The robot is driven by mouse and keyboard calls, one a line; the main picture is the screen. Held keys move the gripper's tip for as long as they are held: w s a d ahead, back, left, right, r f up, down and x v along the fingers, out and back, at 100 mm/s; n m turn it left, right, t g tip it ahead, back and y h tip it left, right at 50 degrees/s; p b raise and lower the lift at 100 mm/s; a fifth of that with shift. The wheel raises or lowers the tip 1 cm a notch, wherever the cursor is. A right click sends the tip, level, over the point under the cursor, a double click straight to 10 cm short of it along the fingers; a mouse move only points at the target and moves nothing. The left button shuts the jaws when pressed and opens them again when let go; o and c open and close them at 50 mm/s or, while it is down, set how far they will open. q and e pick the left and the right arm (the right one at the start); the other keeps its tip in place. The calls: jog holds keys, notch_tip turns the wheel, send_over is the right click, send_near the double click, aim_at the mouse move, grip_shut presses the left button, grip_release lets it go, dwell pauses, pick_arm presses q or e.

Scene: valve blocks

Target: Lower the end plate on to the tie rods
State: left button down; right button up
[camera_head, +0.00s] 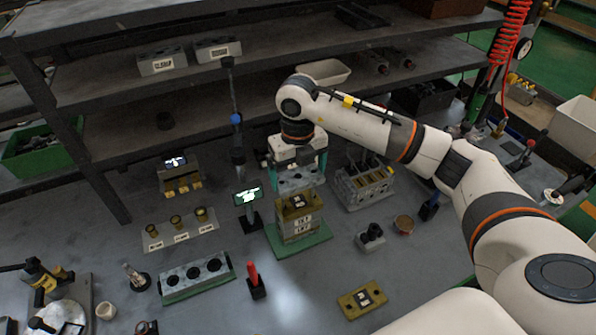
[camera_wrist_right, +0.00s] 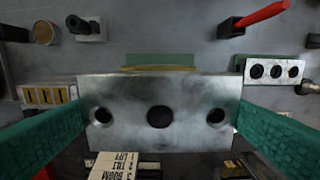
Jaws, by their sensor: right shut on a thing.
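The end plate (camera_head: 297,181) is a silver metal block with a row of three round holes, best seen in the wrist view (camera_wrist_right: 160,88). My right gripper (camera_head: 296,168) is shut on it, one green finger at each end, and holds it roughly level. The plate is above the valve stack (camera_head: 299,226), a brass-coloured block over labelled lighter blocks on a green base (camera_head: 285,248). In the wrist view the plate hides most of the stack. I cannot make out the tie rods, nor whether the plate touches the stack. My left gripper is not in view.
A small lit screen on a stand (camera_head: 248,197) is close left of the stack. A grey slotted rack (camera_head: 363,187) stands to its right. A red-handled tool (camera_head: 254,277), a three-hole block (camera_head: 196,278) and a brass plate (camera_head: 362,299) lie in front. Shelves (camera_head: 250,90) rise behind.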

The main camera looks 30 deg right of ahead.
aim_at(298, 202)
dwell(0.4)
jog(key=shift+f+b, duration=2.95)
jog(key=shift+f, duration=0.55)
jog(key=o, duration=0.7)
jog(key=shift+o, duration=0.3)
notch_tip(298, 202, up, 12)
jog(key=shift+b, duration=0.65)
jog(key=shift+f, duration=0.1)
